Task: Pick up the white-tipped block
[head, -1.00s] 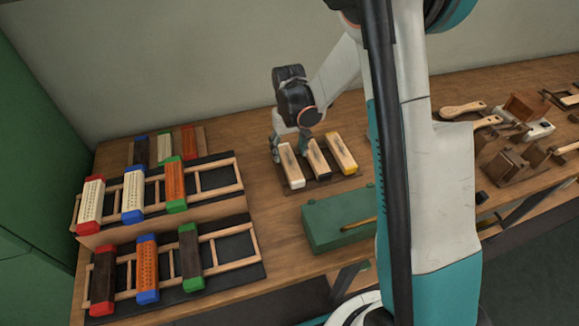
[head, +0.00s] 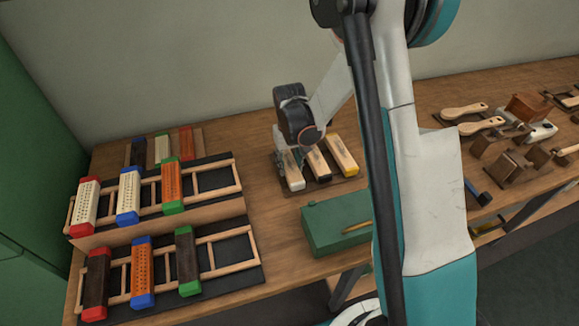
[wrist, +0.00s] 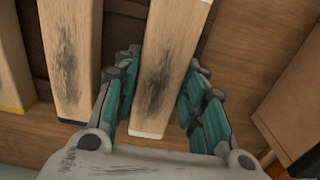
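The white-tipped block (head: 293,175) is a pale wooden block with a dark smudge on top, leftmost of three on a dark rack in the head view. In the wrist view the white-tipped block (wrist: 158,85) lies between the two teal-padded fingers of my gripper (wrist: 163,75). The fingers are spread, one on each side, close to its sides; firm contact cannot be made out. In the head view my gripper (head: 284,155) is low over this block and hides its far part. The block still rests on the rack.
The black-tipped block (head: 319,166) and yellow-tipped block (head: 343,156) lie close beside it on the rack. A green box (head: 330,226) stands in front. Ladder-like racks with coloured-ended blocks are at left; brushes (head: 464,110) and wooden parts are at right.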

